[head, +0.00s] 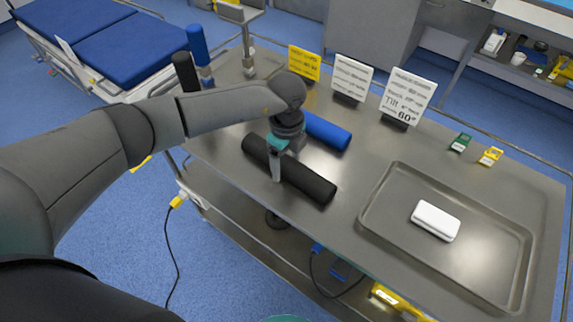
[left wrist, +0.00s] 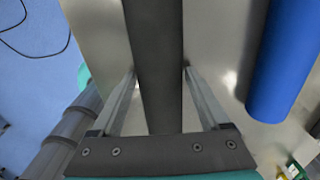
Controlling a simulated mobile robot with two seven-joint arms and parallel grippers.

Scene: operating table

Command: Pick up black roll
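The black roll (head: 310,184) lies on the metal table, slanting from upper left to lower right. My left gripper (head: 276,178) is over its middle with the fingers pointing down. In the left wrist view the black roll (left wrist: 156,40) runs between the two fingertips of my left gripper (left wrist: 160,71). One finger is on each side, close against the roll's edges. I cannot tell whether the fingers press on it or leave a small gap. My gripper hides part of the roll in the head view. My right gripper is not in view.
A blue roll (head: 328,132) lies just behind the black one; it also shows in the left wrist view (left wrist: 285,60). A metal tray (head: 378,215) holds a white block (head: 435,221) at the right. Yellow (head: 304,64) and white signs (head: 352,76) stand along the back.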

